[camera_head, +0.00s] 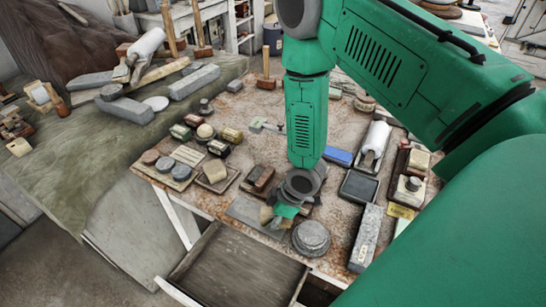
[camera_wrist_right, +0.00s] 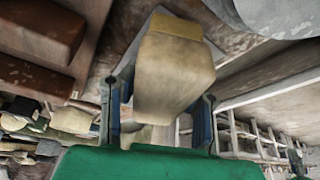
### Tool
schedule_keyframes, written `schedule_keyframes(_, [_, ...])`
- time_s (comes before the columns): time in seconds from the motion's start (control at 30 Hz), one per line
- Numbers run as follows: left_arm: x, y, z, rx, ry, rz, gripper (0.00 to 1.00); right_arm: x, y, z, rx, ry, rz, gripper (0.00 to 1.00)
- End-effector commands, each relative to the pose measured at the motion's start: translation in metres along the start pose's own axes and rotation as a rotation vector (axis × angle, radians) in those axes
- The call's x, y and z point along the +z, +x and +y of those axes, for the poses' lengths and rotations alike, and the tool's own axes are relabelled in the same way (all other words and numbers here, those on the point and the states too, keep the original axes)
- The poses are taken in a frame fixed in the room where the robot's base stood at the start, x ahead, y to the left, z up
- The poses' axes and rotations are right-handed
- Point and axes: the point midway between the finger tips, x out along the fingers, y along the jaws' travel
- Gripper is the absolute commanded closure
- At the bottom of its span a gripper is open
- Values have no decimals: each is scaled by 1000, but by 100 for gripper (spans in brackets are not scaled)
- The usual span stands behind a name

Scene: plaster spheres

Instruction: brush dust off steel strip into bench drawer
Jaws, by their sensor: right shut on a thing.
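My right gripper (camera_head: 280,212) reaches down over the front of the bench. In the right wrist view its two blue fingers (camera_wrist_right: 162,95) are shut on a pale wooden brush (camera_wrist_right: 174,72) with a tan end. In the head view only a small tan part of the brush (camera_head: 266,215) shows beside the gripper. The flat grey steel strip (camera_head: 243,207) lies on the bench under and left of the gripper, partly hidden by it. I cannot tell whether the brush touches it. The bench drawer (camera_head: 236,268) stands open below the front edge. No dust can be made out.
A round grey stack (camera_head: 311,238) stands just right of the gripper. A long grey stone block (camera_head: 366,238) lies farther right, near a dark tray (camera_head: 359,186). Brown blocks (camera_head: 258,179) sit left of my arm. My green arm hides much of the right side.

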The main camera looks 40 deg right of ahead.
Motion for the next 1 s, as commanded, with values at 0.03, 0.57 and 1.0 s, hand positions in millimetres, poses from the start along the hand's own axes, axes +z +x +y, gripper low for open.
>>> schedule_keyframes(0.03, [0, 1, 0, 0, 0, 0, 100, -4, 1, 0, 1, -3, 2, 93])
schedule_keyframes(0.57, [0, 5, 0, 0, 0, 0, 100, -30, 12, 1, 2, -2, 3, 93])
schedule_keyframes(1.0, [0, 4, 0, 0, 0, 0, 100, -30, 11, 0, 1, 1, 0, 93])
